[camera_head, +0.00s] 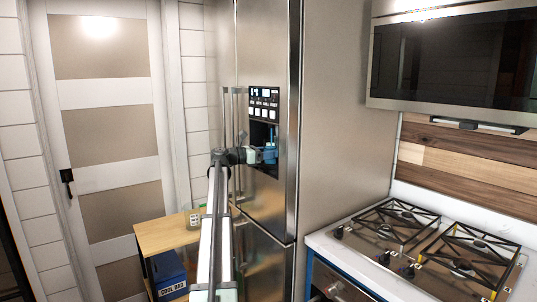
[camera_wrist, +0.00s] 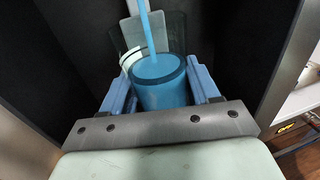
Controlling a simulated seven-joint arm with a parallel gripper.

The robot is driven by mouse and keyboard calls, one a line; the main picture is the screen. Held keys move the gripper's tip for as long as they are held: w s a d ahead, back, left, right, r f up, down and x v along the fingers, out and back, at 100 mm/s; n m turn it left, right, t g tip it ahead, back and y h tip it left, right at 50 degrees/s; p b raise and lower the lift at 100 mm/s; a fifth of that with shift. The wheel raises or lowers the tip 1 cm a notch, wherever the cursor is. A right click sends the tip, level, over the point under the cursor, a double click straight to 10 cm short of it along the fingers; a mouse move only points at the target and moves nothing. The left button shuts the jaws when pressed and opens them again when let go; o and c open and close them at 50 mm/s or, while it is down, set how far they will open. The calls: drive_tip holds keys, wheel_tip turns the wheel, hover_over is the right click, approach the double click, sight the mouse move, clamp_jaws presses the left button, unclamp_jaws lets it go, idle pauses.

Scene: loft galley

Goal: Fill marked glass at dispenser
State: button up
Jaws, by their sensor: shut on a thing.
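My gripper (camera_head: 262,154) is in the dispenser recess of the steel fridge, below the button panel (camera_head: 264,104). In the wrist view, its two blue fingers (camera_wrist: 160,88) are shut on a clear glass (camera_wrist: 177,28), one on each side. The glass looks upright and holds blue liquid (camera_wrist: 160,68). A blue stream (camera_wrist: 152,32) falls from above into it. A white curved band (camera_wrist: 131,58) shows at the left of the glass, near the liquid's surface; I cannot tell exactly how the level sits against it. In the head view the glass is too small to make out clearly.
The fridge (camera_head: 340,100) stands in the middle. A wooden side table (camera_head: 165,236) at its left carries a small clear container (camera_head: 194,217), with a blue cool bag (camera_head: 170,275) below. A gas hob (camera_head: 430,245) is at the right, under a microwave (camera_head: 455,60).

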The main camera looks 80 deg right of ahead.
idle(0.4)
drive_tip(key=shift+s+a+v, duration=0.1)
drive_tip(key=shift+a+v, duration=0.05)
drive_tip(key=shift+v, duration=0.65)
drive_tip(key=shift+s+a+v, duration=0.1)
drive_tip(key=shift+a+v, duration=0.05)
drive_tip(key=shift+v, duration=0.6)
drive_tip(key=shift+s+a+v, duration=0.1)
drive_tip(key=shift+a+v, duration=0.05)
drive_tip(key=shift+v, duration=0.65)
drive_tip(key=s+a+v, duration=0.1)
drive_tip(key=v, duration=0.8)
drive_tip(key=shift+w+a, duration=0.2)
drive_tip(key=shift+a, duration=0.4)
drive_tip(key=shift+w, duration=0.1)
